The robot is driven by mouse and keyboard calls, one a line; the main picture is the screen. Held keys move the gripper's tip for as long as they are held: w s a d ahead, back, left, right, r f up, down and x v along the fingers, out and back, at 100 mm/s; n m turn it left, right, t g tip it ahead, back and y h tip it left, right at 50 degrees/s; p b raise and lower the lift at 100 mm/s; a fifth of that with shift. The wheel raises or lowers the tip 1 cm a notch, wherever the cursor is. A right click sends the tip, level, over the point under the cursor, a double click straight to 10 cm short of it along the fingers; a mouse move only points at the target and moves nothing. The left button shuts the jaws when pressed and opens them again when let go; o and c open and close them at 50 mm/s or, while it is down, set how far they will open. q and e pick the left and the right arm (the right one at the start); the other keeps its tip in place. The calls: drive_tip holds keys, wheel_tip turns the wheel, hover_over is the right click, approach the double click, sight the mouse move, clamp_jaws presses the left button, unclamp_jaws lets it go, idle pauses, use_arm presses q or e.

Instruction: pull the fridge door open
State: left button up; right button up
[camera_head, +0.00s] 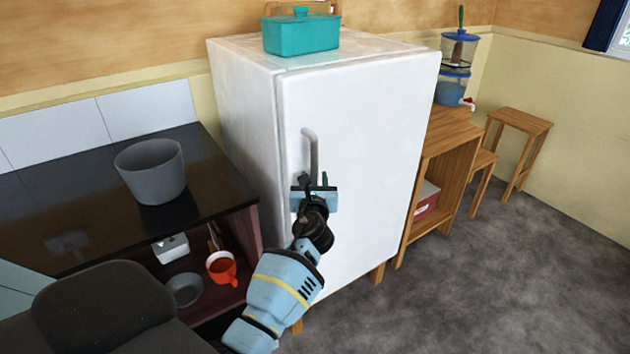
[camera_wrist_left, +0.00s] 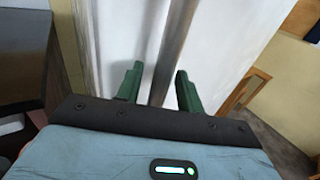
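The white fridge (camera_head: 240,110) stands against the wall in the head view, with its door (camera_head: 375,140) shut. A grey vertical bar handle (camera_head: 313,148) is on the door's left side. My left gripper (camera_head: 315,184) is in front of the lower part of the handle. In the left wrist view, the green fingers of my left gripper (camera_wrist_left: 158,86) are spread apart, and the handle (camera_wrist_left: 168,50) runs between them. I see gaps beside the handle, and it does not look clamped. The handle's lower end is hidden behind the gripper in the head view. My right gripper is not in view.
A teal box (camera_head: 300,35) sits on top of the fridge. To the left is a dark counter (camera_head: 60,215) with a grey pot (camera_head: 150,172). A wooden shelf unit (camera_head: 450,135) and a stool (camera_head: 520,122) stand to the right. The floor (camera_head: 480,285) in front is clear.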

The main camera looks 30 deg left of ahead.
use_arm(q)
drive_tip(key=shift+c, duration=0.3)
clamp_jaws()
drive_tip(key=shift+d+f, duration=0.1)
drive_tip(key=shift+d, duration=0.05)
